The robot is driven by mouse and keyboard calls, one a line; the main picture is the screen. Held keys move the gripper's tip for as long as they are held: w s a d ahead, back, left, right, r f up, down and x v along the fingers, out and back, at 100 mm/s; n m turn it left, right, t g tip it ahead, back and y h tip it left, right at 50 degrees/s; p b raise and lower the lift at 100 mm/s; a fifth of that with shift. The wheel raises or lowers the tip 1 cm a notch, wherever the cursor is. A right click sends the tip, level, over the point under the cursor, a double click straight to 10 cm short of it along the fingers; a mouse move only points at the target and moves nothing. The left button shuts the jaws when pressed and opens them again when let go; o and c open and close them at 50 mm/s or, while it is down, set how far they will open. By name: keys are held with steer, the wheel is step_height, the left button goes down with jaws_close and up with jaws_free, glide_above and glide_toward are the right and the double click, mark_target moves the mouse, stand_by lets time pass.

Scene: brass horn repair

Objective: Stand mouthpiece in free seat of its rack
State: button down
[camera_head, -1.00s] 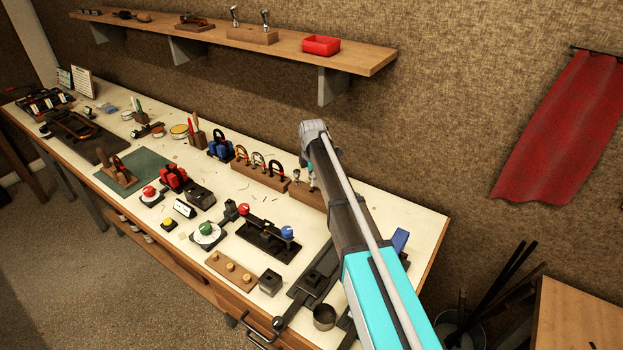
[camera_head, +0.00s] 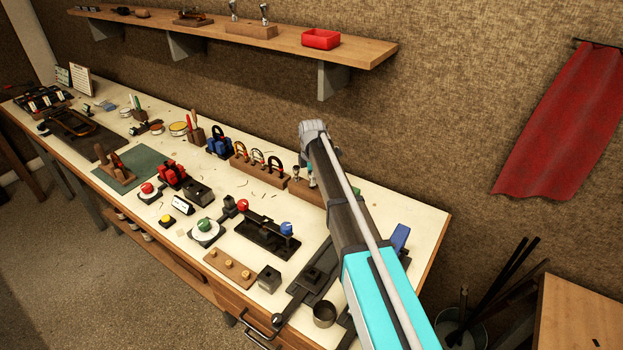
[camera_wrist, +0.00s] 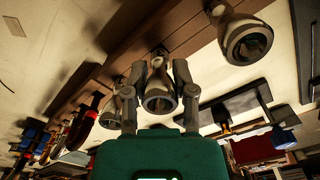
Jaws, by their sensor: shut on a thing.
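My gripper (camera_wrist: 160,98) is shut on a metal mouthpiece (camera_wrist: 159,88), whose round cup faces the wrist camera. The mouthpiece rack, a long wooden block (camera_wrist: 135,50), runs diagonally behind it in the wrist view. Another mouthpiece (camera_wrist: 247,42) stands at the rack to the upper right, and one more (camera_wrist: 122,103) shows just left of my gripper. The held mouthpiece's far end lies over the rack in the picture; I cannot tell whether it touches or sits in a seat. In the head view the rack (camera_head: 303,190) is partly behind my arm, which hides my gripper.
A wooden block with horseshoe-shaped pieces (camera_head: 258,173) stands left of the rack. A black fixture with red and blue knobs (camera_head: 268,238) lies in front. The wall shelf (camera_head: 360,55) with a red tray (camera_head: 321,39) is above. Bare bench (camera_head: 400,205) shows at right.

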steer(key=shift+f+b, duration=0.3)
steer(key=shift+f, duration=0.05)
steer(key=shift+c, duration=1.8)
jaws_free()
steer(key=shift+r, duration=0.25)
step_height(320, 180, up, 9)
steer(key=p, duration=0.9)
steer(key=shift+f, duration=0.1)
